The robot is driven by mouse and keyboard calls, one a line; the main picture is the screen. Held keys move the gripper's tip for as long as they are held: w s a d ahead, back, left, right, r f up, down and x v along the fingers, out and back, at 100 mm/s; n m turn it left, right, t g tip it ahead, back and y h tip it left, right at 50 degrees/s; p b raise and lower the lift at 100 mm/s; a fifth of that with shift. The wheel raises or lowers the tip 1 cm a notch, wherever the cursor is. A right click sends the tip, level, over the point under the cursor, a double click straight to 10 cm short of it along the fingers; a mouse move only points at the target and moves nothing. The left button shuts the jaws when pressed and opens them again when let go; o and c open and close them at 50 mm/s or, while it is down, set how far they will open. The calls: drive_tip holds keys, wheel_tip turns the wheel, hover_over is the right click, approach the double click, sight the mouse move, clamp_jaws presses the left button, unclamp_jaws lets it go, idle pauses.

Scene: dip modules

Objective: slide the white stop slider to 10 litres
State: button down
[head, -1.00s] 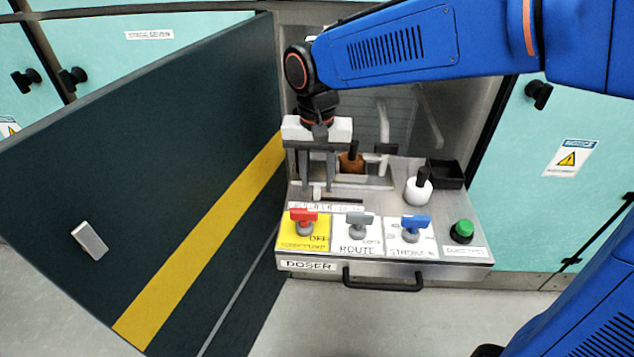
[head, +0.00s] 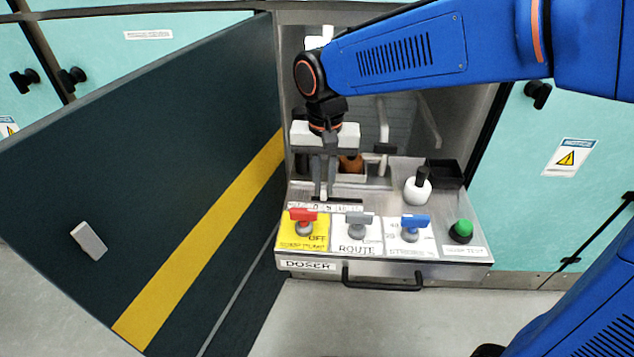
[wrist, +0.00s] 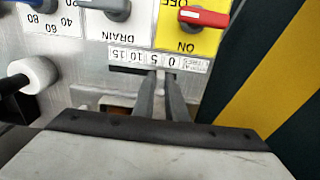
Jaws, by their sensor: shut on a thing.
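The small white stop slider (wrist: 160,74) sits in a dark slot on the sloped steel panel. My gripper (wrist: 163,82) is shut on it, with the fingers pointing down at the panel. In the wrist view, which is upside down to the panel, the slider stands beside the scale strip (wrist: 140,56) between the 5 and 0 marks. The 10 and 15 marks lie further left there. In the head view my gripper (head: 324,192) is at the left part of the slot (head: 348,200), and the fingers mostly hide the slider.
Red (head: 303,221), grey (head: 358,226) and blue (head: 415,229) knobs and a green button (head: 462,231) line the panel front. The open dark door (head: 150,170) is close on the left. The slot right of my gripper is clear.

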sight(342, 200)
drive_tip(key=d, duration=0.4)
drive_tip(key=shift+d, duration=0.15)
drive_tip(key=c, duration=1.8)
unclamp_jaws()
drive_tip(key=shift+o, duration=0.2)
drive_tip(key=shift+r, duration=0.1)
wheel_tip(342, 200, up, 17)
drive_tip(key=shift+s+r, duration=0.1)
